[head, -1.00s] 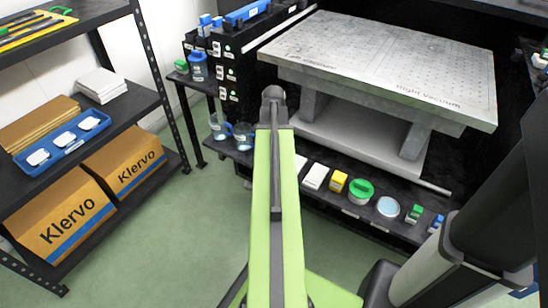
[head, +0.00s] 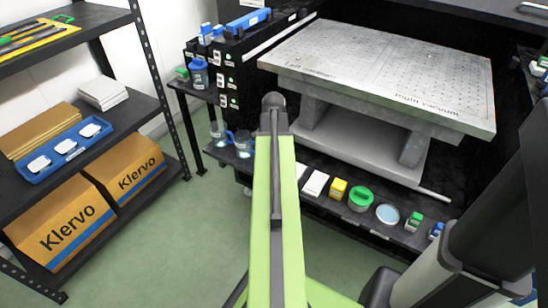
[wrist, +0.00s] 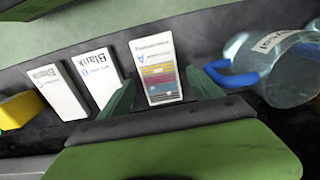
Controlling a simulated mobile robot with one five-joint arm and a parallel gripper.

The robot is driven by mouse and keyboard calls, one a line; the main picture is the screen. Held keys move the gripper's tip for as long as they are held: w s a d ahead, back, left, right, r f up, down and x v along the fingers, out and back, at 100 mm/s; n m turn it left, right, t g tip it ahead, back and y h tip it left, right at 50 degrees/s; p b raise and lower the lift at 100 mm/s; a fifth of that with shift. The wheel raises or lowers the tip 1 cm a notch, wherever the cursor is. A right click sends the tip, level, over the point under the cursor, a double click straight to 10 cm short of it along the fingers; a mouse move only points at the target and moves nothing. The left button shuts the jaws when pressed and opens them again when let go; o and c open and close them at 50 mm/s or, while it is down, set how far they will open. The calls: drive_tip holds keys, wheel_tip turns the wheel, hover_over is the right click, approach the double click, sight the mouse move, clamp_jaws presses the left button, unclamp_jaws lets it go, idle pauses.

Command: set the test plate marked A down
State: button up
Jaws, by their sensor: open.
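The test plate marked A (wrist: 156,68) is a white plate with coloured stripes, seen in the wrist view. It appears to lie on the dark shelf (wrist: 215,45), right of two white plates marked Blank, the nearer one (wrist: 97,77) and the farther one (wrist: 58,92). My gripper (wrist: 163,88) is open, with one green finger on each side of plate A's lower part. I cannot tell whether the fingers touch it. In the head view my arm hides the gripper and plate A; a white plate (head: 315,184) shows right of the arm.
A clear jug with a blue handle (wrist: 285,72) stands close right of plate A. A yellow item (wrist: 18,110) is at the left. In the head view, a green-lidded container (head: 360,198) and a round dish (head: 388,214) share the low shelf, below a metal perforated table (head: 390,70).

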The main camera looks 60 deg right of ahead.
wheel_tip(320, 180, up, 12)
drive_tip(key=p, duration=1)
drive_tip(key=shift+f+p, duration=0.25)
drive_tip(key=shift+p, duration=0.1)
drive_tip(key=w+a+n, duration=0.4)
drive_tip(key=w+a, duration=0.5)
drive_tip(key=a, duration=0.2)
drive_tip(key=w+a+n, duration=0.4)
drive_tip(key=w+a, duration=0.4)
drive_tip(key=a, duration=0.3)
drive_tip(key=w+a+n, duration=0.2)
drive_tip(key=a+n, duration=0.3)
drive_tip(key=a, duration=0.9)
drive_tip(key=w+a+n, duration=0.2)
drive_tip(key=a+n, duration=0.3)
drive_tip(key=a, duration=0.9)
drive_tip(key=shift+w+a, duration=0.3)
drive_tip(key=shift+w, duration=0.1)
